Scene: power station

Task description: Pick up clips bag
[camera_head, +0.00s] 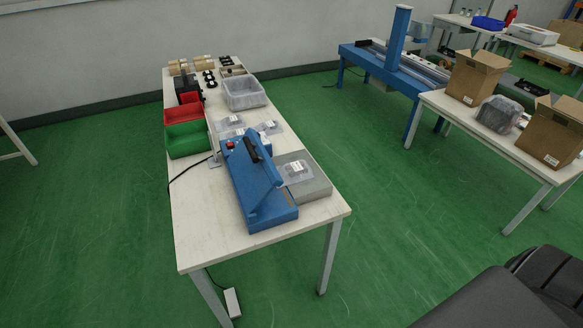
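Several small clear bags with white labels lie on the long white table (215,235). One bag (296,171) lies on top of a grey box (316,190) at the table's right edge. Another bag (269,127) lies farther back near the middle, and one more bag (234,120) is beside it to the left. The contents are too small to make out, so I cannot tell which is the clips bag. Neither of my grippers shows in this view.
A blue sealing machine (258,185) stands beside the grey box. Red (185,112) and green (187,138) bins and a grey crate (244,93) stand farther back. A right-hand table (490,132) holds cardboard boxes. A dark shape fills the lower right corner. Green floor is open between the tables.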

